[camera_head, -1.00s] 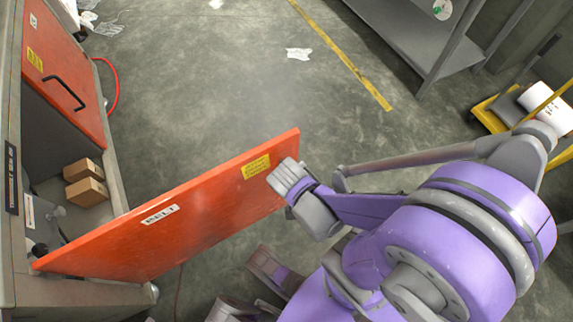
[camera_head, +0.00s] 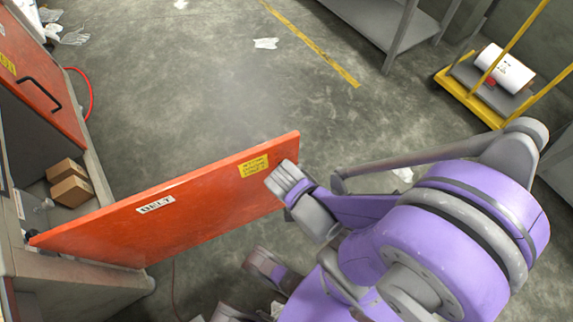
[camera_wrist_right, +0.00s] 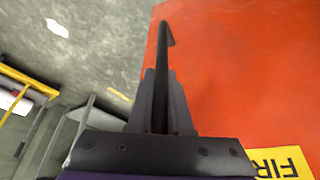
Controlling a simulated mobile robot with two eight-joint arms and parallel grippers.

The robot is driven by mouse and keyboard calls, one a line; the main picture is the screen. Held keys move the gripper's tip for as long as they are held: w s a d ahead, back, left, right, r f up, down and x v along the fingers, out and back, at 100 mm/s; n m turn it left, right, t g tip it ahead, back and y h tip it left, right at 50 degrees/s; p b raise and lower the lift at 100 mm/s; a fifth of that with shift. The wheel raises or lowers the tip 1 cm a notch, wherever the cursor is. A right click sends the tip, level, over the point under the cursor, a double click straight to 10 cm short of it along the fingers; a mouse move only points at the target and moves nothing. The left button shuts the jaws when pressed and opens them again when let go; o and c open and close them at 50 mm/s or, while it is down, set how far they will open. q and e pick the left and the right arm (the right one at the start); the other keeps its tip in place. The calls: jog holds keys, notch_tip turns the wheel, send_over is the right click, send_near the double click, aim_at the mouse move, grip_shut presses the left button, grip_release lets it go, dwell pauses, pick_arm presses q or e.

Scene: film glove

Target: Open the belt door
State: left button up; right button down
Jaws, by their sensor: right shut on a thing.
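The orange belt door (camera_head: 200,215), with a white "BELT" label and a yellow sign, stands swung out wide from the grey machine at the left of the head view. Its hinge side is at the lower left and its free edge points right. My right gripper (camera_head: 282,184) is at the free end of the door. In the right wrist view the gripper (camera_wrist_right: 161,105) is shut on the door's dark bar handle (camera_wrist_right: 162,45), against the orange face (camera_wrist_right: 245,75). In the head view my wrist hides the handle.
Another orange door (camera_head: 40,85) with a black handle is shut at the upper left. Cardboard boxes (camera_head: 70,190) sit inside the machine opening. A yellow cart (camera_head: 460,85) carrying a white roll and a grey shelf (camera_head: 400,35) stand at the upper right. The concrete floor between is mostly clear.

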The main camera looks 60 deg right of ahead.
jog(key=shift+s, duration=0.15)
dwell(0.3)
jog(key=c, duration=0.8)
grip_release()
jog(key=shift+c, duration=0.2)
jog(key=shift+a+r, duration=0.1)
jog(key=shift+r, duration=0.05)
jog(key=p+v, duration=0.7)
jog(key=v, duration=0.3)
jog(key=shift+r+p, duration=0.3)
jog(key=shift+a, duration=0.15)
